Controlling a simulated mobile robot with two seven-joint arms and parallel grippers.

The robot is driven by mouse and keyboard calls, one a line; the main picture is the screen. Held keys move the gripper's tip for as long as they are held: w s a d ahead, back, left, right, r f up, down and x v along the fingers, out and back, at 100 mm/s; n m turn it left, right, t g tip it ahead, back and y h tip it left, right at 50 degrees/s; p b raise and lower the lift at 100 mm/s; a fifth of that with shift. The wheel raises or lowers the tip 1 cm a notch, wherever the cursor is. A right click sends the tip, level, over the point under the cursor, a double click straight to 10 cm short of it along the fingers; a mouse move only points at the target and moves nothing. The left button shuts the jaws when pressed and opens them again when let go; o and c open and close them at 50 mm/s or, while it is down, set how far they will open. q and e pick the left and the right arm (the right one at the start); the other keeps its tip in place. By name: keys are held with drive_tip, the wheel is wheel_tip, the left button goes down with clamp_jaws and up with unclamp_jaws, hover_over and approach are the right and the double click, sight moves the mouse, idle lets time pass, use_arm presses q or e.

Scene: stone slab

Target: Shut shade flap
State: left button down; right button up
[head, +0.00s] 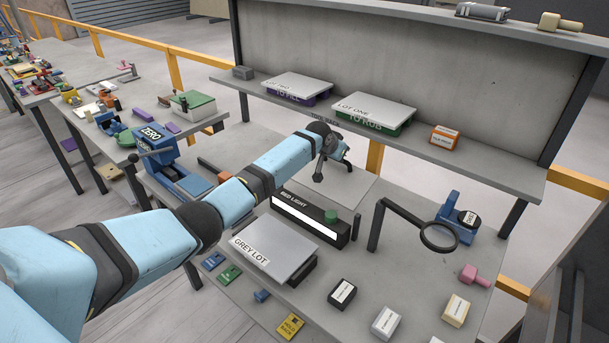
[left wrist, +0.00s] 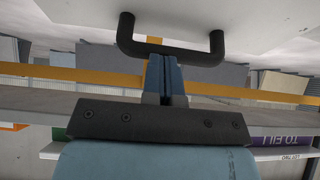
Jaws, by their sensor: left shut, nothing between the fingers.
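A pale flat panel (head: 352,188), which looks like the shade flap, lies behind the red light box (head: 310,222); how far it is open I cannot tell. In the left wrist view a pale surface (left wrist: 275,18) fills the top and carries a black U-shaped handle (left wrist: 198,58). My left gripper (head: 345,164) is over the panel area, its arm coming in from the left. In the left wrist view its blue fingers (left wrist: 163,62) are shut and empty, with their tips at the handle bar; whether they touch it I cannot tell. My right gripper is out of view.
A grey lot tray (head: 275,247) and a magnifier on a stand (head: 438,237) are nearer the front. Small blocks lie along the front of the slab.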

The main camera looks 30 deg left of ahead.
use_arm(q)
drive_tip(key=shift+x, duration=0.9)
